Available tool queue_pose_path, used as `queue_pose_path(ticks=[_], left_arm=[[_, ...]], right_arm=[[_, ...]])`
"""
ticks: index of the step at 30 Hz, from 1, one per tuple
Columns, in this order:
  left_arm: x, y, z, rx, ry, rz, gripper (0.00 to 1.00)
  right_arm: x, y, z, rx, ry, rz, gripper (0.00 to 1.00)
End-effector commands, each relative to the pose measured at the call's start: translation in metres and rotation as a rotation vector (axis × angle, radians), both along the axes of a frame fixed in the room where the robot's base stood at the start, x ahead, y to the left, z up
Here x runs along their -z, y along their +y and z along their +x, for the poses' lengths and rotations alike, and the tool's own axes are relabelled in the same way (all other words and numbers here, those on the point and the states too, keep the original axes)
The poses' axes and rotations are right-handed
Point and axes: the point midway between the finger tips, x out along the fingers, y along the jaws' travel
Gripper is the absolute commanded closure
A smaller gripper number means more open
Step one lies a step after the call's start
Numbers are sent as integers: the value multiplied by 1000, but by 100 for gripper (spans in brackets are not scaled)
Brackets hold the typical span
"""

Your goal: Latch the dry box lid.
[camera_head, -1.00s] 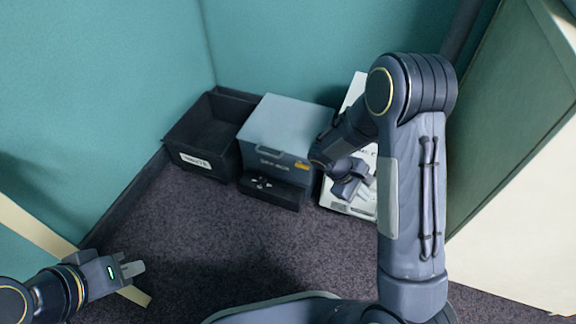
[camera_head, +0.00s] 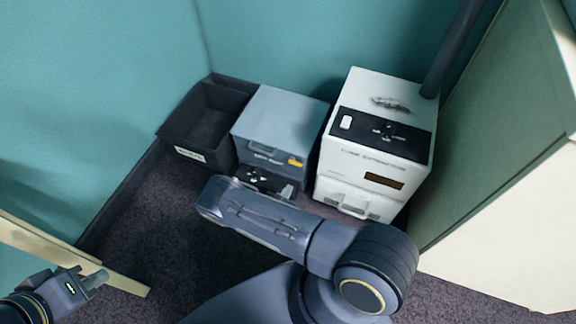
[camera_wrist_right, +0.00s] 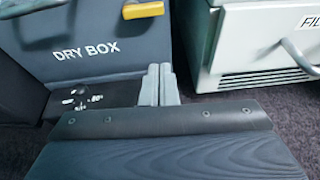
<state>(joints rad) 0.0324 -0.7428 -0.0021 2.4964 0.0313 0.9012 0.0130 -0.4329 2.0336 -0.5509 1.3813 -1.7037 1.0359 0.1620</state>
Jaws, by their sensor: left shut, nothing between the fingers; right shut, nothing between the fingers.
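The dry box (camera_head: 250,140) is a grey-blue box against the back wall. Its lid (camera_head: 285,112) lies down over the top. A yellow latch (camera_head: 296,161) is on the upper right of its front; the latch (camera_wrist_right: 143,10) also shows at the top of the right wrist view, above and left of my right gripper. My right gripper (camera_wrist_right: 158,84) is shut and empty, in front of the box's lower right front, apart from the latch. In the head view my right forearm mostly hides this gripper. My left gripper (camera_head: 97,279) is shut and empty at the lower left, far from the box.
A black open bin (camera_head: 204,118) stands left of the dry box. A white extractor machine (camera_head: 372,145) stands close on its right. A low black tray (camera_wrist_right: 85,100) with small pale pieces is at the box's foot. A beige panel (camera_head: 510,190) bounds the right side.

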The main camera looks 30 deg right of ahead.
Motion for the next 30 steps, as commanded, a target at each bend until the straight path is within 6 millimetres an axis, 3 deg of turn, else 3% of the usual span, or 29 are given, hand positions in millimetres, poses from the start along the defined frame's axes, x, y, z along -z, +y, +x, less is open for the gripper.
queue_pose_path(ticks=[17, 30], left_arm=[[2, 0, 0, 0, 0, 0, 100], [31, 0, 0, 0, 0, 0, 100]], right_arm=[[10, -3, 3, -31, 12, -10, 100], [41, -66, 55, -28, 10, -10, 100]])
